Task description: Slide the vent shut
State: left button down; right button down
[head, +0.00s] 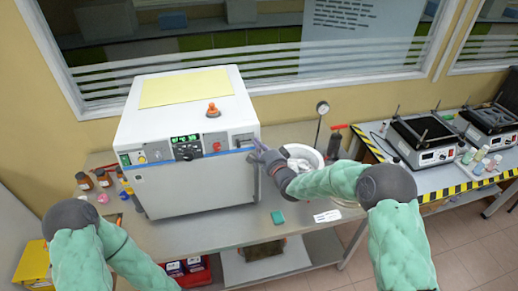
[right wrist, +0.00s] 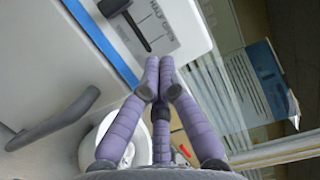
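The white box-shaped oven (head: 195,185) stands on the bench with its control panel facing me. Its vent slider (head: 243,141) is at the right end of the panel. My right gripper (head: 258,147) is at the oven's upper right front corner. In the right wrist view its purple fingers (right wrist: 159,72) come together at the tips, just short of the slider, with nothing visible between them. My left gripper is out of view.
A grey door handle (right wrist: 55,120) sticks out from the oven front. A white bucket (head: 304,157) and a gauge (head: 322,108) stand right of the oven. Small brown bottles (head: 103,177) stand at left. An orange-knobbed fitting (head: 213,110) is on the oven top.

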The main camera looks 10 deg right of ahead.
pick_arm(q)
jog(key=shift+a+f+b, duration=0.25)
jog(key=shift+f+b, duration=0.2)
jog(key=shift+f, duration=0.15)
pick_arm(e)
jog(key=v, duration=1)
jog(key=shift+a, duration=0.25)
